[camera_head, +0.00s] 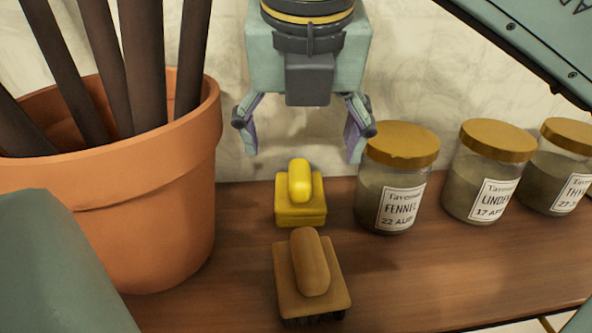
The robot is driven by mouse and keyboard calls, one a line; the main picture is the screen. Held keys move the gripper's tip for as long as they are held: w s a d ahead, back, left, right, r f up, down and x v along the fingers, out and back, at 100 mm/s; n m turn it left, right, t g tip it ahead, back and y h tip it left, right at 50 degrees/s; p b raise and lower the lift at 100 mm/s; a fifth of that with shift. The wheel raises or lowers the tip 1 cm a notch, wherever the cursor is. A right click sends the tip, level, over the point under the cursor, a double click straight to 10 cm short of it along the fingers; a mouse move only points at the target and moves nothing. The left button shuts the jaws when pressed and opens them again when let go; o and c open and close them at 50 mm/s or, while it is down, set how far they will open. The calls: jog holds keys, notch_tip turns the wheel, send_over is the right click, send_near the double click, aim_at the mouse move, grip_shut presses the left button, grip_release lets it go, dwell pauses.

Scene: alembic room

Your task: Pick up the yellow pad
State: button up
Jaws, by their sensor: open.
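The yellow pad (300,209) is a small yellow block with a rounded handle on top. It sits on the wooden shelf (420,280) near the wall, between a clay pot and a jar. My gripper (303,152) is open and empty, pointing down. In the picture its fingers are spread to either side, with the tips just above and outside the pad's handle. I see no contact between fingers and pad.
A brown brush (311,277) with a similar handle lies just in front of the pad. A large clay pot (140,205) with dark sticks stands to the left. The fennel jar (396,178) stands close on the right, with the linden jar (486,172) and another jar (557,168) beyond. Bare shelf lies at front right.

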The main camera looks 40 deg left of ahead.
aim_at(300, 174)
jog(key=shift+w+a+f, duration=0.3)
jog(key=shift+a, duration=0.05)
jog(key=p+x, duration=0.1)
jog(key=x, duration=0.9)
jog(key=shift+p, duration=0.3)
jog(key=c, duration=1.2)
